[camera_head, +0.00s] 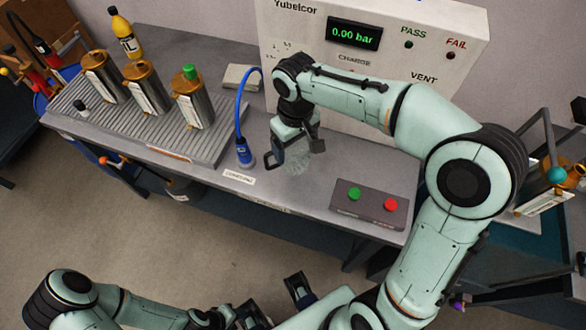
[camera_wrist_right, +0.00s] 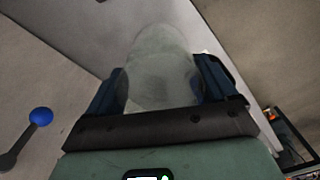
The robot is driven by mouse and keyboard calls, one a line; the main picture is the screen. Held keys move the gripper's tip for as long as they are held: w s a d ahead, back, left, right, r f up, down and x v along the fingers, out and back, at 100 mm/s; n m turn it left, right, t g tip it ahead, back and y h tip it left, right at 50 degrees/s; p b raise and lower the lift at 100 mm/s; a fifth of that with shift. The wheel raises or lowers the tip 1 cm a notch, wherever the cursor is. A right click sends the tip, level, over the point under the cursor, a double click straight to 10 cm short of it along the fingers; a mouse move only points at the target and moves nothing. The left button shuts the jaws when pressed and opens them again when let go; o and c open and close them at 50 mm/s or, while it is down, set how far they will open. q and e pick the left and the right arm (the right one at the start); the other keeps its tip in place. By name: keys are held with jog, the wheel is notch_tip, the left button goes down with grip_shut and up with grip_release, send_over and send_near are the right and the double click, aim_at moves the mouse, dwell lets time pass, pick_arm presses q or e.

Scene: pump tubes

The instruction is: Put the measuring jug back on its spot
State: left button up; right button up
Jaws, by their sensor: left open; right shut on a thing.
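The measuring jug (camera_head: 297,162) is clear and faint, low over the bench in front of the test panel. My right gripper (camera_head: 295,146) is shut on it from above. In the right wrist view the jug (camera_wrist_right: 158,75) sits between the two dark blue fingers. I cannot tell whether its base touches the bench. Its spot is not clearly visible. My left gripper (camera_head: 275,303) is open and empty at the bottom edge of the head view, away from the bench, partly cut off.
A blue hose ends in a blue fitting (camera_head: 244,153) left of the jug. A white label (camera_head: 239,177) lies near the bench's front edge. A button box (camera_head: 369,204) stands to the right. Metal pump cylinders (camera_head: 147,87) stand on a ribbed tray (camera_head: 75,118) at left.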

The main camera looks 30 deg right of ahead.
notch_tip(320, 180, down, 11)
jog(key=shift+w+f+b, duration=0.15)
jog(key=shift+b, duration=0.5)
jog(key=shift+f, duration=0.15)
jog(key=o, duration=0.7)
jog(key=shift+o, duration=0.8)
jog(key=shift+r, duration=0.2)
notch_tip(320, 180, up, 12)
jog(key=shift+p, duration=0.9)
jog(key=shift+f, duration=0.1)
